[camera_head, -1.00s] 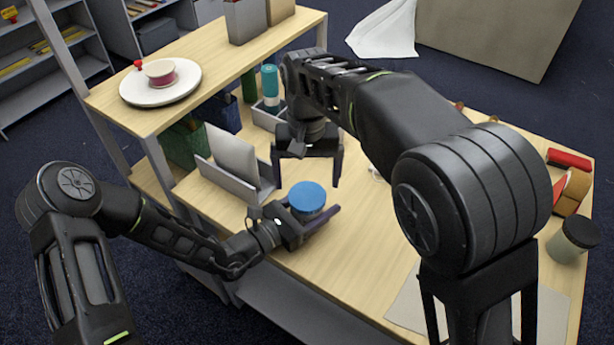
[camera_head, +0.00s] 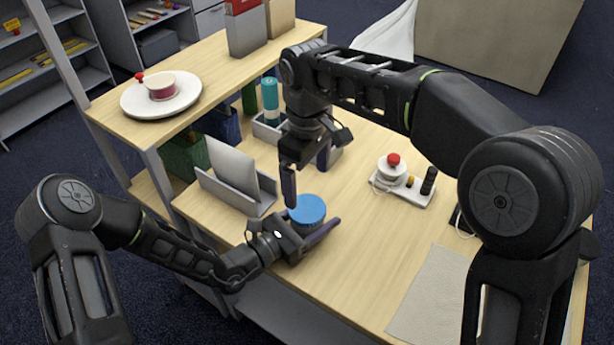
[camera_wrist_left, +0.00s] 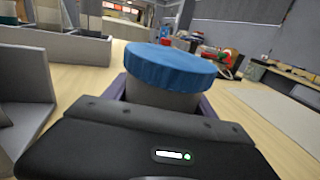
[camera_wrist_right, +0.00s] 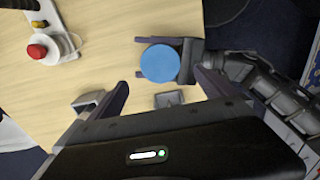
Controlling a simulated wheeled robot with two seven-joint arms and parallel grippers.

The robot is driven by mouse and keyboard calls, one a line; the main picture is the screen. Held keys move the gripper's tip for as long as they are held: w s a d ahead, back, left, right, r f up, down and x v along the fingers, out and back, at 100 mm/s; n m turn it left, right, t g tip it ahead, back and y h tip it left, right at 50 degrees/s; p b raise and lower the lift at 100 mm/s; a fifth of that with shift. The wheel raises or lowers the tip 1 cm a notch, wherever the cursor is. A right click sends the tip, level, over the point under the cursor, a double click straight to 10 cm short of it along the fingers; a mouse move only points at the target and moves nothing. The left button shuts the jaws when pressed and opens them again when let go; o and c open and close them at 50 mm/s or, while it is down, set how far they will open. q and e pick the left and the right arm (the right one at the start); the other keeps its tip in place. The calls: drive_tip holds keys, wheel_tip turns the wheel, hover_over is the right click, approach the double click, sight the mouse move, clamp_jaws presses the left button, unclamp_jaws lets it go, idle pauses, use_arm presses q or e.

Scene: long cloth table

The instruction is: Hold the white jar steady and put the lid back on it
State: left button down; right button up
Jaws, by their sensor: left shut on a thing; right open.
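The jar (camera_wrist_left: 160,97) stands upright on the table, its pale grey-looking body showing under the blue lid (camera_wrist_left: 170,66) in the left wrist view. The blue lid (camera_head: 307,210) sits on top of the jar; I cannot tell whether it is fully seated. My left gripper (camera_head: 314,233) is shut around the jar's body, below the lid. My right gripper (camera_head: 309,175) is open and empty, just behind and above the lid. In the right wrist view the lid (camera_wrist_right: 160,63) lies beyond the open fingertips, apart from them.
A grey holder with a panel (camera_head: 237,190) stands left of the jar. A white board with a red button (camera_head: 394,160) lies to the right. A pale sheet (camera_head: 432,300) lies nearer the front. A raised shelf (camera_head: 105,105) carries a white plate (camera_head: 190,97).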

sight(307, 208)
drive_tip(key=shift+f, duration=0.1)
drive_tip(key=shift+f, duration=3.95)
drive_tip(key=shift+c, duration=0.2)
drive_tip(key=c, duration=1.4)
drive_tip(key=o, duration=1.6)
drive_tip(key=shift+r, duration=0.1)
wheel_tip(307, 208, up, 12)
drive_tip(key=shift+f, duration=0.1)
